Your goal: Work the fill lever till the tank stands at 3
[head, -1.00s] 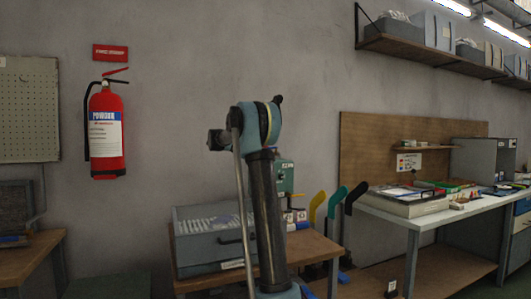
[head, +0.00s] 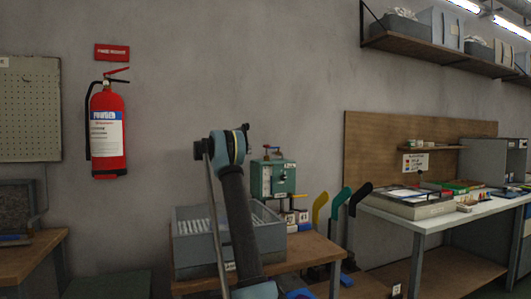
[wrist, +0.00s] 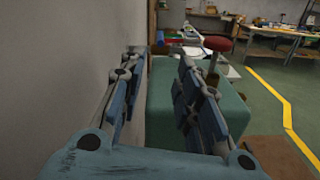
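A green box-shaped unit (head: 272,179) with a pale gauge strip on its front stands at the back of the wooden bench in the head view. Its gauge reading is too small to tell. Small red-and-dark fittings (head: 268,149) show on its top; I cannot tell which is the fill lever. In the wrist view the green body (wrist: 172,110) lies beyond and below my gripper (wrist: 162,62), and a red round knob (wrist: 217,43) on a stem stands right of the fingers. My gripper's fingers are apart, with nothing visible between them. The head view does not clearly show the gripper.
A grey crate (head: 186,252) stands left of the unit, partly behind my arm. Yellow, green and black upright boards (head: 336,208) stand to the right. The wall (wrist: 55,80) is close on the left in the wrist view. A fire extinguisher (head: 106,140) hangs on the wall.

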